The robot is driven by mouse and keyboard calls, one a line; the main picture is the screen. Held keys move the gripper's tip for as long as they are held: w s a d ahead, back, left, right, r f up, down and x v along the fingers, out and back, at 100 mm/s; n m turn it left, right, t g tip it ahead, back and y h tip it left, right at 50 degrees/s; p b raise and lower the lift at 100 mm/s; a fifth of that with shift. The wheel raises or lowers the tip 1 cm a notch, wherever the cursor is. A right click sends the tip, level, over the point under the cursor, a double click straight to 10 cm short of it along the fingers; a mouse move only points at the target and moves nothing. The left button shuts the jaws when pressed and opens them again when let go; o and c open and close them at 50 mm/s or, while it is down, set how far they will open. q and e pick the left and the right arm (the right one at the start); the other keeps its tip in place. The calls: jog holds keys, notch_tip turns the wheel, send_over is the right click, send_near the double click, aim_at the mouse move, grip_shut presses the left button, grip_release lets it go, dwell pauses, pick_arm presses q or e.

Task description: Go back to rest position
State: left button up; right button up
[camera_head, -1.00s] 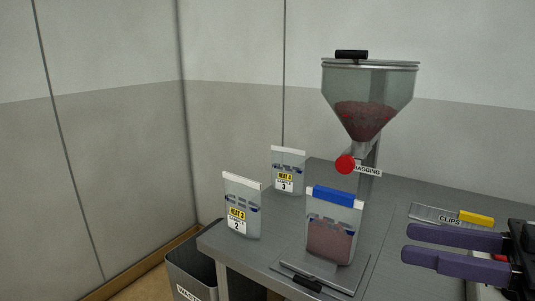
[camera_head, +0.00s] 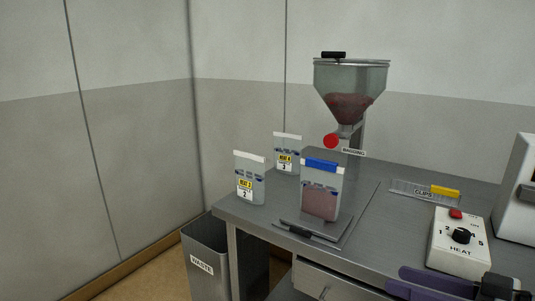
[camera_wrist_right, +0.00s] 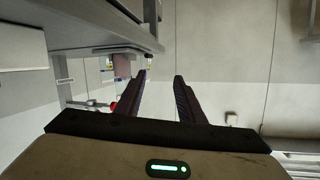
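My right gripper (camera_head: 397,281) shows at the bottom right of the head view, in front of the table, with its purple fingers partly cut off by the frame. In the right wrist view its fingers (camera_wrist_right: 160,76) stand apart with nothing between them. My left gripper is in no view. A clear bag of reddish contents (camera_head: 319,203) with a blue clip (camera_head: 322,164) stands upright on a flat plate (camera_head: 312,232) on the table.
Two labelled bags (camera_head: 249,182) (camera_head: 287,150) stand behind at left. The hopper (camera_head: 349,92), yellow clip (camera_head: 445,191), HEAT control box (camera_head: 452,257) and white machine (camera_head: 518,195) are on the table (camera_head: 395,217). A waste bin (camera_head: 205,265) stands left of it.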

notch_tip(320, 180, down, 21)
jog(key=s+m+h, duration=0.3)
jog(key=m+h, duration=0.1)
jog(key=h, duration=0.1)
jog(key=s+a+f+g+h, duration=0.1)
jog(key=s+a+f, duration=0.3)
jog(key=s+f, duration=0.3)
jog(key=s+a+f+g+h, duration=0.1)
jog(key=s+a+f, duration=0.3)
jog(key=s+f, duration=0.3)
notch_tip(320, 180, down, 2)
jog(key=shift+s+m+h, duration=0.3)
jog(key=shift+m+h, duration=0.1)
